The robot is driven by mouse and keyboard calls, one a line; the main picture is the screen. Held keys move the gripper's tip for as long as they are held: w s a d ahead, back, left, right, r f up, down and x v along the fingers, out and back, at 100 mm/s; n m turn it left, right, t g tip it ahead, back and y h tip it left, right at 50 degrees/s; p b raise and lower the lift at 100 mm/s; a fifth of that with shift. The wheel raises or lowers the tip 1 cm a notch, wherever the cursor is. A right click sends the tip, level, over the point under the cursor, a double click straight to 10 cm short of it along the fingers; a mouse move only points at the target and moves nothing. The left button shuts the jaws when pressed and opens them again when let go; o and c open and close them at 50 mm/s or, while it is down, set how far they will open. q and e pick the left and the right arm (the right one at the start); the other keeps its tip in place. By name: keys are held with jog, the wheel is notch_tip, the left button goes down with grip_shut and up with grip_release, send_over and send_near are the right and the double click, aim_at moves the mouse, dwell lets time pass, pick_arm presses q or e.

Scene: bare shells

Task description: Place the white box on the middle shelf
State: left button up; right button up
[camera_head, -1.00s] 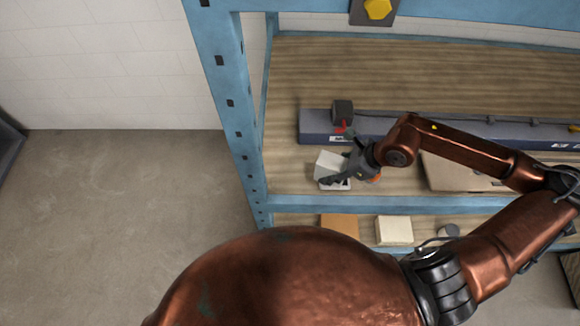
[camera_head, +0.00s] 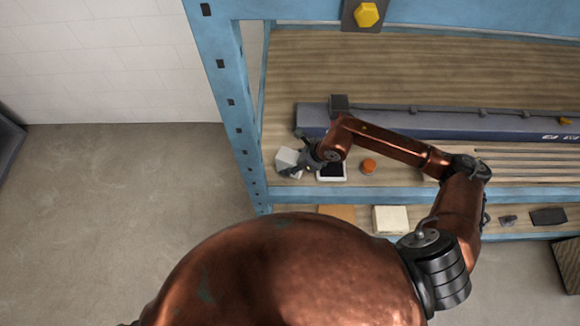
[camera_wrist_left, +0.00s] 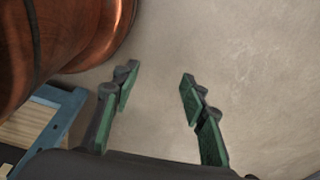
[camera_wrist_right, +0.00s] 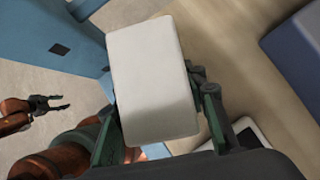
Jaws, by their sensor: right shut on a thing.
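My right gripper (camera_head: 303,159) is shut on the white box (camera_head: 287,160) at the left end of a wooden shelf (camera_head: 400,65) in the blue rack, near the upright. In the right wrist view the white box (camera_wrist_right: 152,75) fills the middle, between the green-padded fingers, and hides part of them. I cannot tell whether the box touches the shelf. My left gripper (camera_wrist_left: 160,95) is open and empty in the left wrist view, over bare floor; it also shows small at the left of the right wrist view (camera_wrist_right: 52,104).
A white-rimmed dark tray (camera_head: 331,172) and an orange round thing (camera_head: 369,166) stand right of my gripper. A long blue box (camera_head: 440,123) lies behind. A cream box (camera_head: 391,219) sits on the shelf below. The blue upright (camera_head: 232,110) is close on the left.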

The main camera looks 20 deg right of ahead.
notch_tip(320, 180, down, 2)
jog(key=shift+a+f+p, duration=0.1)
jog(key=shift+p, duration=0.55)
jog(key=shift+f, duration=0.5)
jog(key=o, duration=1.3)
pick_arm(q)
jog(key=shift+s+r, duration=0.35)
jog(key=shift+r, duration=0.25)
pick_arm(e)
jog(key=shift+o, duration=0.2)
